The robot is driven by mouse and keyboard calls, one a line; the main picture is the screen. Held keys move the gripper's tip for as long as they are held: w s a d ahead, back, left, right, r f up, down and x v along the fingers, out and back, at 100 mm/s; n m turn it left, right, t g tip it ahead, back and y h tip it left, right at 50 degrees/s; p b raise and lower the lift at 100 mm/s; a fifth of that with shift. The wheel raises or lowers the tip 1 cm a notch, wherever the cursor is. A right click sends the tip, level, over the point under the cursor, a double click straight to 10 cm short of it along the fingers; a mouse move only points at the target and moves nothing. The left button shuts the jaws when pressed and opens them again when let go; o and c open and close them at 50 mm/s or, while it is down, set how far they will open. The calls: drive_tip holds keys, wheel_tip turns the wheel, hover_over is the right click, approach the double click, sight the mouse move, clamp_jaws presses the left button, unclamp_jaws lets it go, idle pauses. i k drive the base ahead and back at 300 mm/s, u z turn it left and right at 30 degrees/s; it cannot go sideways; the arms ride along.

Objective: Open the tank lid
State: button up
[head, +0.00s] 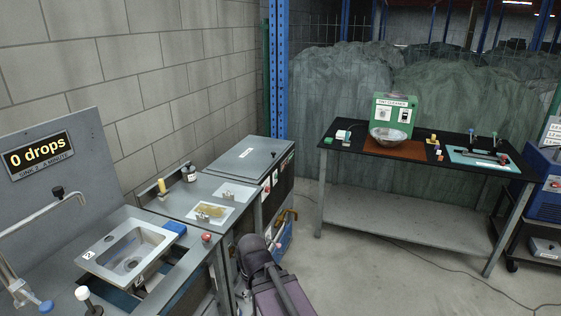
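A grey box-like unit stands at the far end of the left bench row. Its flat top looks like the tank lid (258,150) and lies shut and level, with a small white label on it. Small coloured controls (268,185) show on the unit's right-hand side. A dark, rounded part with a purple block at the bottom middle seems to belong to my arm. My gripper's fingers do not show, so whether they are open or shut is hidden.
A steel sink (130,255) with a tap sits at the near left. A tray with yellowish stuff (209,211) lies between sink and unit. A black-topped table (350,147) with a metal bowl (391,136) stands at right. Concrete floor (370,270) is open between, crossed by a cable.

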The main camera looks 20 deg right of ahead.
sight(251, 158)
drive_tip(key=k, duration=0.45)
drive_tip(key=z, duration=0.8)
drive_tip(key=i, duration=2.1)
drive_tip(key=u, duration=0.5)
